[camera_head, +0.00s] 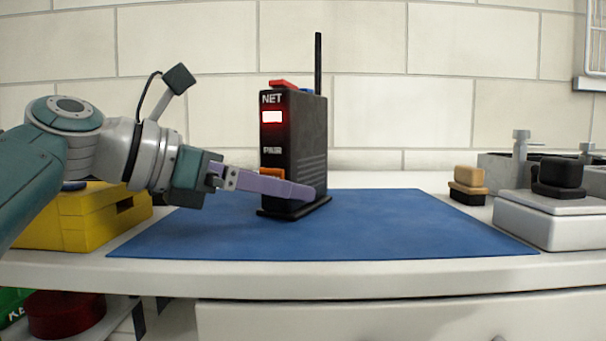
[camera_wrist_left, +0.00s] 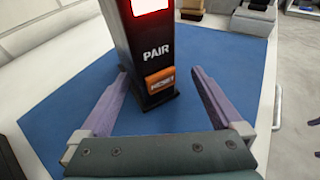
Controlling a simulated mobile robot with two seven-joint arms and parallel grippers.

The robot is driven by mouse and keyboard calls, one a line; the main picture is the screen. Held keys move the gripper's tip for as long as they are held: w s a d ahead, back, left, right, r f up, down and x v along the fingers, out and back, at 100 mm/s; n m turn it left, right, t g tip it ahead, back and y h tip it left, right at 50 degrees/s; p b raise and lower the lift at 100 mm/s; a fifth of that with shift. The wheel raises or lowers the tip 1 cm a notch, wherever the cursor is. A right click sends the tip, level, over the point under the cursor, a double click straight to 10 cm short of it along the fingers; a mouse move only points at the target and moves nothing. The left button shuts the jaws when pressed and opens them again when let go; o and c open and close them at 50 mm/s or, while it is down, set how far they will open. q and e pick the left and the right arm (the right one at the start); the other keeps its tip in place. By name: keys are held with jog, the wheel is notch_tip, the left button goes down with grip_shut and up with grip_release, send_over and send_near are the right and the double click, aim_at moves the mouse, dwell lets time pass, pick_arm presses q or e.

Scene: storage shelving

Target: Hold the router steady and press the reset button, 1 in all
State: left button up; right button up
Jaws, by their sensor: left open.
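The black router (camera_head: 293,140) stands upright on the blue mat, with a lit red panel, the words NET and PAIR, and an antenna. Its orange reset button (camera_wrist_left: 161,82) is low on the front face in the left wrist view; in the head view the button (camera_head: 272,174) shows just above my finger. My left gripper (camera_head: 300,193) is open at the router's lower part. In the left wrist view its purple fingers (camera_wrist_left: 158,95) stand on either side of the router base, with gaps visible. Contact is not apparent.
The blue mat (camera_head: 420,225) has free room right of the router. A yellow box (camera_head: 85,222) sits at the left under my arm. A white box with a black top (camera_head: 550,218) and a small tan-and-black block (camera_head: 467,182) stand at the right.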

pick_arm(q)
jog(key=shift+x, duration=1.7)
jog(key=c, duration=1.2)
pick_arm(e)
grip_shut()
